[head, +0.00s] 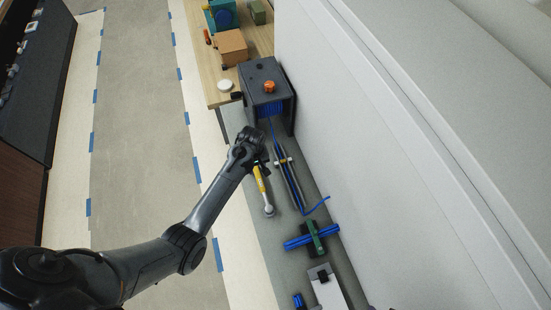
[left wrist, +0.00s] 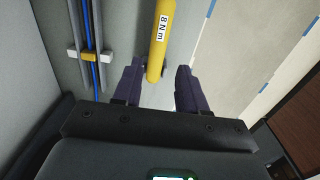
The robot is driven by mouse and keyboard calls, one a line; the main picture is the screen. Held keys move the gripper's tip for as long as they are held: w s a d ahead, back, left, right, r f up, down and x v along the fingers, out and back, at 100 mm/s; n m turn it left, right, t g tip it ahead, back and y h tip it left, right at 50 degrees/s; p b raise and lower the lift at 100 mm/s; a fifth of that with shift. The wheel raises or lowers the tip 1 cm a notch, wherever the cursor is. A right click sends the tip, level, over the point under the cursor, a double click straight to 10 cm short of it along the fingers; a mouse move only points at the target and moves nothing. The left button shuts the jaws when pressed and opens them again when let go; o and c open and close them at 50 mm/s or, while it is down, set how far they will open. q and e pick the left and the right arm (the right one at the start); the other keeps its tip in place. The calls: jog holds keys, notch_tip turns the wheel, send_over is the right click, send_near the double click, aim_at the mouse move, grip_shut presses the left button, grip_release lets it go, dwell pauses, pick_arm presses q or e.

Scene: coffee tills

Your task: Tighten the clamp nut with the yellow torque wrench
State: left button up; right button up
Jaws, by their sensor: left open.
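The yellow torque wrench (head: 261,182) lies on the grey surface, its round metal head toward the bottom of the head view. In the left wrist view its yellow handle (left wrist: 159,42), labelled "8 N m", runs down between the fingertips. My left gripper (head: 259,164) is above the handle's far end. The gripper (left wrist: 156,85) is open, a finger on each side of the handle; I cannot tell whether either touches it. A green clamp (head: 314,236) sits across blue bars nearer the bottom; its nut is too small to make out. My right gripper is not in view.
Dark rods with a blue tube (head: 290,184) and a small yellow-centred bracket (left wrist: 88,56) lie beside the wrench. A dark box with an orange knob (head: 269,86) stands beyond. A white wall (head: 360,130) bounds the right. The floor left of the surface is clear.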

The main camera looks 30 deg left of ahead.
aim_at(258, 176)
pick_arm(q)
jog(key=shift+w+d, duration=0.15)
jog(key=shift+f, duration=0.9)
notch_tip(258, 176, down, 3)
jog(key=shift+f, duration=0.2)
notch_tip(258, 176, down, 3)
jog(key=b, duration=0.2)
jog(key=shift+b, duration=0.3)
jog(key=shift+r, duration=0.15)
jog(key=shift+c, duration=0.6)
grip_shut()
jog(key=shift+r+p, duration=0.15)
jog(key=shift+p, duration=0.2)
